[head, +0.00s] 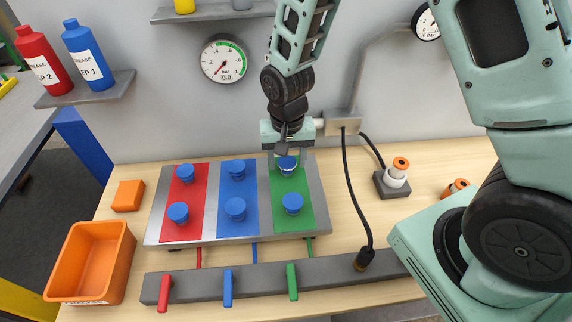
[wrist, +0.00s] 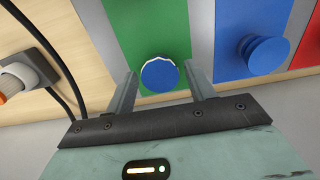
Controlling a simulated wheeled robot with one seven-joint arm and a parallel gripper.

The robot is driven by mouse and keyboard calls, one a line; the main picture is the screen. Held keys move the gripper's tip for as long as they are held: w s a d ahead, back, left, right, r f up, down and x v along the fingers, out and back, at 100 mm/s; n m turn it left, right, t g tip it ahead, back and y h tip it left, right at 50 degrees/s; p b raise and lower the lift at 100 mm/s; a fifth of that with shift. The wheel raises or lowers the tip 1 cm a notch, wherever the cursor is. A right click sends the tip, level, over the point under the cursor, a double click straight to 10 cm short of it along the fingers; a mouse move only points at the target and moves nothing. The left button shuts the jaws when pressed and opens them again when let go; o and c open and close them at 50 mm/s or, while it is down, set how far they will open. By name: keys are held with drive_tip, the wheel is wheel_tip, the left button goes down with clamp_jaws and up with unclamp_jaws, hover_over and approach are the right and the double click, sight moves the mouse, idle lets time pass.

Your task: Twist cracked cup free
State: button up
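The cracked cup is a blue suction cup with a jagged white edge (head: 286,165), at the back of the green strip (head: 304,212) on the board. It also shows in the wrist view (wrist: 160,75). My gripper (head: 285,156) is above the back end of the green strip, pointing down. In the wrist view my gripper's fingers (wrist: 162,80) are open, one on each side of the cup, with a visible gap on both sides. An intact blue cup (head: 292,204) sits at the front of the green strip.
The red strip (head: 185,204) and blue strip (head: 237,196) hold more blue cups. An orange bin (head: 74,262) stands at the left, beside an orange block (head: 128,196). Red, blue and green levers (head: 292,282) line the front bar. A black cable (head: 353,200) hangs to the right.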

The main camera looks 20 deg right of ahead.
drive_tip(key=c, duration=0.7)
drive_tip(key=shift+o, duration=0.2)
drive_tip(key=n, duration=0.4)
drive_tip(key=shift+p, duration=0.35)
drive_tip(key=shift+r+n, duration=0.1)
drive_tip(key=shift+n, duration=0.2)
drive_tip(key=shift+n, duration=0.5)
drive_tip(key=n+p, duration=0.1)
drive_tip(key=n, duration=0.2)
